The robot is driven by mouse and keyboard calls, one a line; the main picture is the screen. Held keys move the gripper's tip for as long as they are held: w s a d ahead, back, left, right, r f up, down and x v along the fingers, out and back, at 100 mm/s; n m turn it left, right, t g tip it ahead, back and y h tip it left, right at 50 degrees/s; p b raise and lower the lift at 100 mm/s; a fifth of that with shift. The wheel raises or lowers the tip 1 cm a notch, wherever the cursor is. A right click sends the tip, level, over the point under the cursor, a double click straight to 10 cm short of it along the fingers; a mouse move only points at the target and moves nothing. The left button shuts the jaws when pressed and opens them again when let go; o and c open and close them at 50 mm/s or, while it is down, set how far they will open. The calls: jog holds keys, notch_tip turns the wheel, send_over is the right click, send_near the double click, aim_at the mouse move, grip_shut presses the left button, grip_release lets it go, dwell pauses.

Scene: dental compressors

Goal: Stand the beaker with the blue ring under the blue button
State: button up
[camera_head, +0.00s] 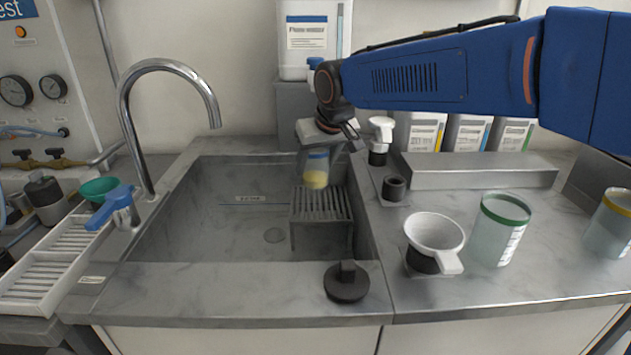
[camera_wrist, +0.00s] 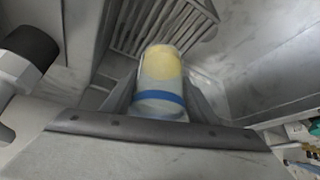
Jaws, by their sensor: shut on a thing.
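The beaker with the blue ring (camera_head: 317,168) is in my gripper (camera_head: 322,148), held inside the sink above a slatted stand. The beaker also shows in the wrist view (camera_wrist: 162,72), between the two fingers of my gripper (camera_wrist: 160,100). It is clear, with the blue ring near the fingers and a yellow part at its lower end. Whether its base touches the stand I cannot tell. A small blue part (camera_head: 314,64) shows at the lower front of a large white canister (camera_head: 310,40) behind my arm; I cannot tell whether it is the blue button.
The slatted stand (camera_head: 322,205) is in the sink (camera_head: 215,215)'s right side. A curved tap (camera_head: 123,110) rises at left. On the right counter are a white funnel cup (camera_head: 435,232), a green-ringed beaker (camera_head: 500,230) and a yellow-ringed one (camera_head: 608,225). A black stopper (camera_head: 346,283) lies in front.

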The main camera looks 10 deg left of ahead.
aim_at(316, 179)
jog(key=shift+f, duration=2.3)
jog(key=shift+w+f, duration=0.2)
jog(key=shift+f, duration=0.2)
jog(key=o, duration=1.2)
jog(key=shift+f, duration=0.1)
jog(key=shift+s+r, duration=0.15)
jog(key=shift+r, duration=0.3)
jog(key=v, duration=1.1)
jog(key=shift+d+r, duration=0.1)
jog(key=shift+r, duration=0.05)
